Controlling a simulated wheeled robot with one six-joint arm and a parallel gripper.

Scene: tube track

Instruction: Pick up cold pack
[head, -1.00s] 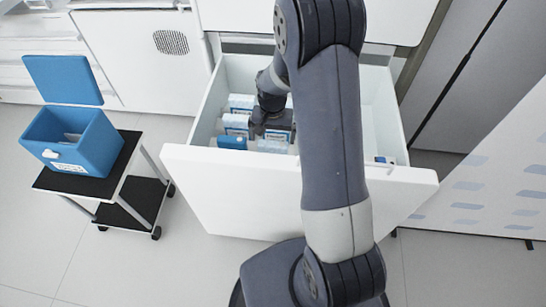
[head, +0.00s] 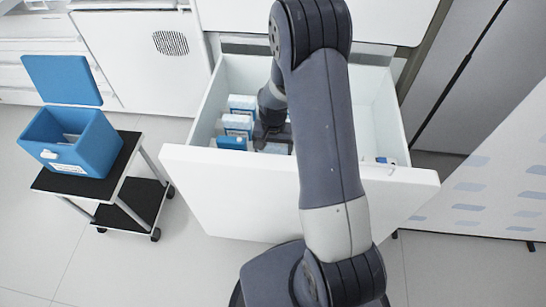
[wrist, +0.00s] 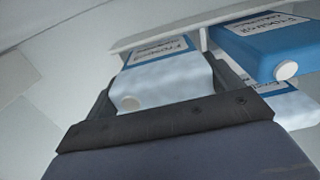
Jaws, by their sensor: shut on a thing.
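My gripper (head: 270,136) is down inside the open white drawer, partly hidden behind my own arm in the head view. In the wrist view its two fingers stand on either side of a frosted whitish cold pack (wrist: 165,84) with a white cap and a blue-edged label. The gripper is shut on this pack. To its right in the wrist view is a plain blue pack (wrist: 262,52) with a white cap, and part of another frosted pack (wrist: 290,108) shows below that. The lower part of the held pack is hidden by the gripper.
The drawer (head: 290,190) is pulled out, and several packs (head: 238,122) stand at its left. A blue open-lidded box (head: 85,140) sits on a small black cart (head: 120,165) to the left. Floor between cart and drawer is clear.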

